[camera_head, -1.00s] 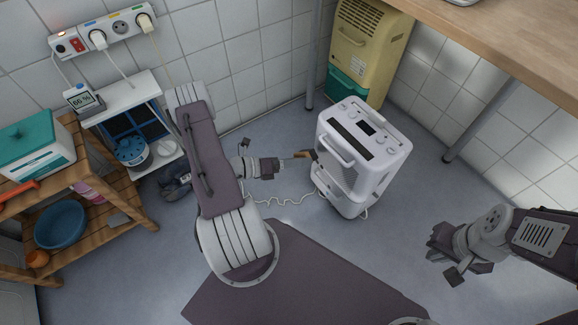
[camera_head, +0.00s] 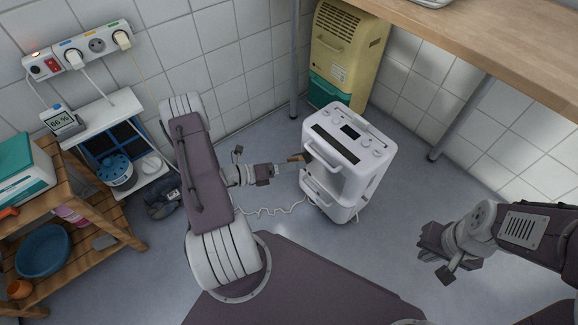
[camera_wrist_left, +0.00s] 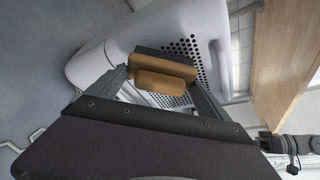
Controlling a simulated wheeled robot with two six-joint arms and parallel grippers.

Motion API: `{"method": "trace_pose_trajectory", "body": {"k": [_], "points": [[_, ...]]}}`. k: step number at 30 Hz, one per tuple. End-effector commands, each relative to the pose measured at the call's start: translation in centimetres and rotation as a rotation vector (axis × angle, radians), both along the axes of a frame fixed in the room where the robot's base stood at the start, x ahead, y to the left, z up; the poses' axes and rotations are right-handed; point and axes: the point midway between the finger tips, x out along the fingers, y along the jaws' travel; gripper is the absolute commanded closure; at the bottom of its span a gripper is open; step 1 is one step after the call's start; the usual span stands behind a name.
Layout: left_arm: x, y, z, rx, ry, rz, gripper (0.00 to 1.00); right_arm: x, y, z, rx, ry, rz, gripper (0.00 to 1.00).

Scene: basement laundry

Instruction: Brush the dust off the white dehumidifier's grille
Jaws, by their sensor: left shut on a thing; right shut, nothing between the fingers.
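The white dehumidifier (camera_head: 368,167) stands upright on the floor right of centre in the head view. Its perforated grille (camera_wrist_left: 183,47) shows in the left wrist view. My left gripper (camera_head: 289,163) is shut on a brush (camera_head: 296,158) with a wooden handle, beside the dehumidifier's left-facing side. In the left wrist view the brush (camera_wrist_left: 165,80) is between the fingers, in front of the grille, its dark edge towards the grille. I cannot tell whether the bristles touch it. Dust cannot be made out. My right gripper (camera_head: 434,259) is shut and empty, apart from the dehumidifier.
A yellow appliance with a green lower part (camera_head: 344,50) stands behind the dehumidifier. A wooden worktop (camera_head: 500,58) with metal legs is at upper right. A wooden shelf (camera_head: 85,225) and small white stand (camera_head: 112,112) are at left. A white cord (camera_head: 265,211) lies on the floor.

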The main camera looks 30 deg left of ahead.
Motion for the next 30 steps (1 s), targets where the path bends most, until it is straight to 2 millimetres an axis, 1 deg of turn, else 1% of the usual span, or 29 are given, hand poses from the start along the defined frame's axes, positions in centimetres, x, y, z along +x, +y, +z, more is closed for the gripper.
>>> {"method": "trace_pose_trajectory", "body": {"k": [30], "points": [[1.8,-0.8,0.0,-0.001,-0.001,0.000,0.42,0.0,0.0,0.2,0.000,0.000,0.000,1.00]]}}
